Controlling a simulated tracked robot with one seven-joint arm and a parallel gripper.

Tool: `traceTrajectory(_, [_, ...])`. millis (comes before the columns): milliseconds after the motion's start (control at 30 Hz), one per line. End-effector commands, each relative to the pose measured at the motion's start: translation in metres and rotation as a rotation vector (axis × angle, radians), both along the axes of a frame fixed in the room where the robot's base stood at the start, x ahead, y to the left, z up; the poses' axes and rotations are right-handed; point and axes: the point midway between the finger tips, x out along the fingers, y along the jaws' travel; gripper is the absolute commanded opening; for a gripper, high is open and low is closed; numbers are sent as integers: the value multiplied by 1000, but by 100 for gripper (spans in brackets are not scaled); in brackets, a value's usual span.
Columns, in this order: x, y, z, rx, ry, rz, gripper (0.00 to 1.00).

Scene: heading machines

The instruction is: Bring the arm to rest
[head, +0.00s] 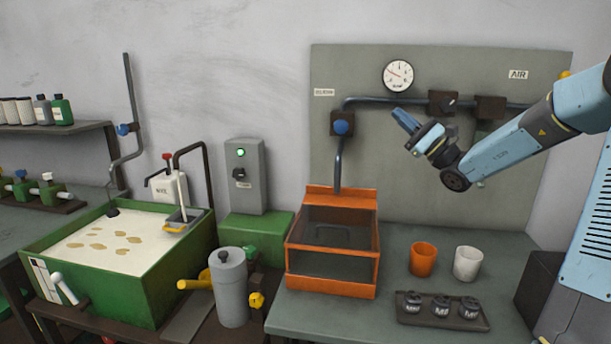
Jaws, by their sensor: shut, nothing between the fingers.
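My arm (510,148) is light blue and reaches in from the right side of the head view. It is bent at an elbow near the right edge. My gripper (403,119) is at its far end, raised in front of the grey-green wall panel and pointing up and left. Its fingers are shut with nothing between them. In the picture it lies just right of the blue valve knob (341,127) and below the round gauge (398,75). I cannot tell how far it is from the panel.
Below stand an orange box with clear sides (333,285), an orange cup (422,259), a white cup (468,263) and a dark tray (485,322) with small dark items. A dark pipe (380,100) crosses the panel. A green tank (165,275) is at left.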

Motion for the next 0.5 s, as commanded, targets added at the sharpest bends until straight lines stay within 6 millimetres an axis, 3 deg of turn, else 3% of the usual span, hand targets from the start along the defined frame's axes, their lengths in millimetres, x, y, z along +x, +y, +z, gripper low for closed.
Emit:
traceTrajectory(33, [-9,29,-6,-84,13,45,0])
traceTrajectory(200, [-46,100,-37,-370,50,175,0])
traceTrajectory(333, [-80,139,-61,-587,68,258,0])
traceTrajectory(500, [-127,170,-91,-863,74,343,0])
